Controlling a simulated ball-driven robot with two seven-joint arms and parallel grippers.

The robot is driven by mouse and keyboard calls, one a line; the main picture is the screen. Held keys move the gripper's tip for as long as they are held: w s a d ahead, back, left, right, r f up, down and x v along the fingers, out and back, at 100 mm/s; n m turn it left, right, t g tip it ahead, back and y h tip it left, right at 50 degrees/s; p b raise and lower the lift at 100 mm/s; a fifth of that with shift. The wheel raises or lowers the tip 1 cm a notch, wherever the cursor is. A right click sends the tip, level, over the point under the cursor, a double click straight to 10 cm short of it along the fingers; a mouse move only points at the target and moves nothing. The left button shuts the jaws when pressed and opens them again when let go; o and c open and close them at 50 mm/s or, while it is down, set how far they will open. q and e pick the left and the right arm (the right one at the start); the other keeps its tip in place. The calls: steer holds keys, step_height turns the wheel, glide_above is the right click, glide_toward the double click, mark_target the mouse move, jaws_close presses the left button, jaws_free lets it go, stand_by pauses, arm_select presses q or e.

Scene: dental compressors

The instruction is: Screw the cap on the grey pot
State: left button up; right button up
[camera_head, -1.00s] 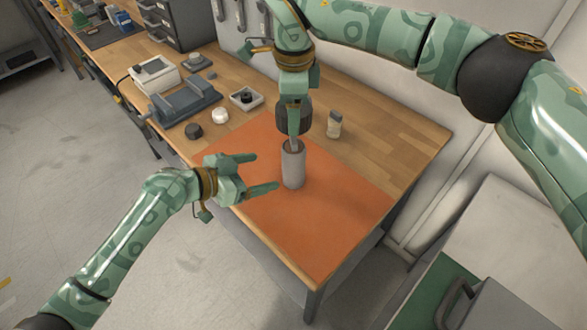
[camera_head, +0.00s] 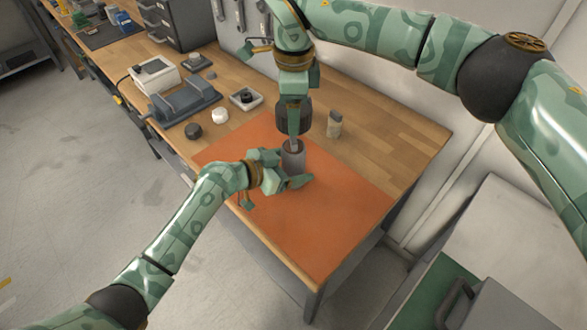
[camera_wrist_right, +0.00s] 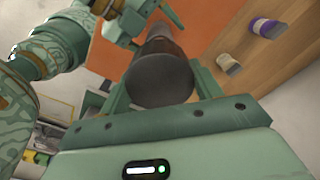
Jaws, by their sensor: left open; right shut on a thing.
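The grey pot (camera_head: 293,157) stands upright on the orange mat (camera_head: 325,225). My left gripper (camera_head: 284,169) is open with its fingers on either side of the pot; whether they touch it is unclear. My right gripper (camera_head: 293,132) points down just above the pot. It is shut on a dark cylindrical piece (camera_head: 281,117), which may be the cap. The piece fills the middle of the right wrist view (camera_wrist_right: 160,80) and hides most of what is below it. Whether it touches the pot's rim cannot be told.
A small bottle (camera_head: 334,124) stands behind the mat to the right. A black round piece (camera_head: 193,131), a white one (camera_head: 220,115) and a small tray (camera_head: 257,101) lie to the left. A grey vise-like fixture (camera_head: 185,106) stands behind them. The mat's front and right are clear.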

mark_target(293, 138)
arm_select(q)
steer(key=c, duration=1.5)
steer(key=shift+o, duration=0.2)
arm_select(e)
steer(key=shift+f, duration=2.45)
steer(key=shift+f, duration=0.9)
steer(key=shift+f, duration=0.55)
arm_select(q)
jaws_close()
arm_select(e)
steer(key=m, duration=0.3)
